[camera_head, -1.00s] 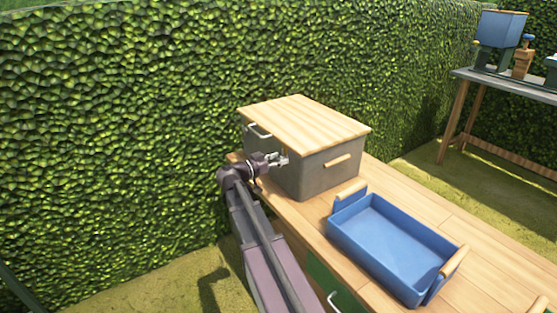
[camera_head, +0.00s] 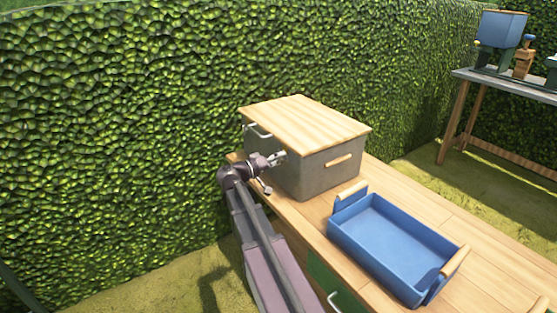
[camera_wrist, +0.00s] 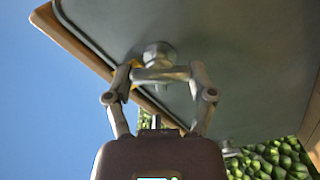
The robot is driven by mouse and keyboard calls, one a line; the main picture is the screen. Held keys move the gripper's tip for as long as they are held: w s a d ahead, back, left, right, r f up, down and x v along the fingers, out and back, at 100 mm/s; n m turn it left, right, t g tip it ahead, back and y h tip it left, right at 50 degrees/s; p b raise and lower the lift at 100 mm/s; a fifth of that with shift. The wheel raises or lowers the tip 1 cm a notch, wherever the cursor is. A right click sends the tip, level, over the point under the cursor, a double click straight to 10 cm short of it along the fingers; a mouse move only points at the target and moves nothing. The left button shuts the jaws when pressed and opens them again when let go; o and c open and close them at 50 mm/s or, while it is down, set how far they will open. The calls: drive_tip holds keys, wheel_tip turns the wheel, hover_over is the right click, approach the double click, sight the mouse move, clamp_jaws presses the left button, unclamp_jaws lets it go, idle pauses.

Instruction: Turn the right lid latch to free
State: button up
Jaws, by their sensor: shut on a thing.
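The grey box with a pale wooden lid (camera_head: 305,120) stands on the wooden bench; its lid is down. In the wrist view my gripper (camera_wrist: 160,75) is shut on the right lid latch (camera_wrist: 158,53), a metal piece with a round hub on the grey wall (camera_wrist: 235,60). The fingers hide part of the latch, so its exact angle is hard to tell. A small yellow patch shows beside the left finger. In the head view the latch is hidden by my gripper.
A blue tray (camera_head: 385,245) with wooden handles sits on the bench (camera_head: 480,240) to the right. A tall hedge (camera_head: 110,130) stands behind. A second table (camera_head: 510,85) is at the far right.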

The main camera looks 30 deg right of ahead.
drive_tip(key=n, duration=0.6)
drive_tip(key=shift+f, duration=0.1)
idle(0.5)
drive_tip(key=o, duration=1.1)
drive_tip(key=shift+a, duration=0.1)
drive_tip(key=shift+s+a, duration=0.15)
drive_tip(key=shift+a, duration=5.75)
